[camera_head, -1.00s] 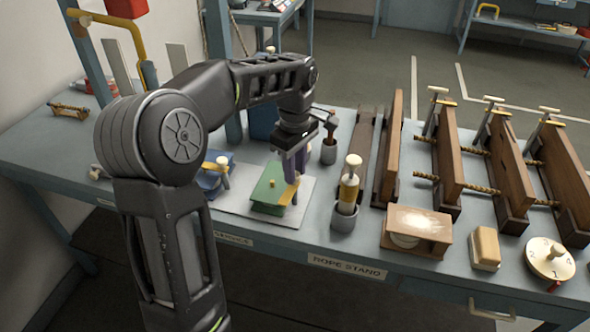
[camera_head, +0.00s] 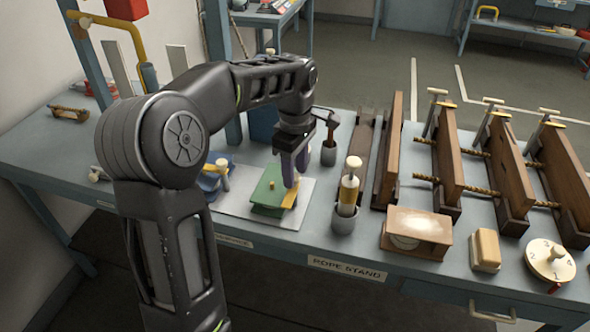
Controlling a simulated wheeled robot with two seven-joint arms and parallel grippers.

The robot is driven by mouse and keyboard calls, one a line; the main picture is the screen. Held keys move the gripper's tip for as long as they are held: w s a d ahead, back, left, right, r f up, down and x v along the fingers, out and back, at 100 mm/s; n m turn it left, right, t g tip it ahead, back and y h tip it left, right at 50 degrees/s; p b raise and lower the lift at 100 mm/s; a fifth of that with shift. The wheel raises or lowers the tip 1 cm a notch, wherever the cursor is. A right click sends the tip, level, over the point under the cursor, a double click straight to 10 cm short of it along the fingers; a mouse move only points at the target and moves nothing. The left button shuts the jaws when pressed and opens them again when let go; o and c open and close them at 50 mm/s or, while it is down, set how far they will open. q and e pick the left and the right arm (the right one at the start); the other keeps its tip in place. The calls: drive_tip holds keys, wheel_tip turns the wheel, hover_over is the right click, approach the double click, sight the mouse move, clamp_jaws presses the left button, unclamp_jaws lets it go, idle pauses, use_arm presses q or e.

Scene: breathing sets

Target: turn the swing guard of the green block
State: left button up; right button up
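The green block (camera_head: 267,193) sits on a light grey plate (camera_head: 238,203) on the bench, with a small brass knob on top. Its yellow swing guard (camera_head: 289,200) lies along the block's right side, partly hidden by my fingers. My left gripper (camera_head: 294,178) points down over the guard, its fingertips at or just above the guard's far part. Two fingers show, one nearer than the other, but whether they are closed on anything is hidden. My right gripper is not in view.
A blue block (camera_head: 211,182) stands left of the green one, partly behind my arm.

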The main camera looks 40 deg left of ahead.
use_arm(q)
drive_tip(key=shift+o, duration=0.2)
wheel_tip(320, 180, up, 4)
drive_tip(key=shift+r, duration=0.1)
wheel_tip(320, 180, up, 3)
drive_tip(key=shift+p, duration=0.7)
drive_tip(key=shift+r+p, duration=0.3)
drive_tip(key=shift+r, duration=0.05)
drive_tip(key=shift+f, duration=0.1)
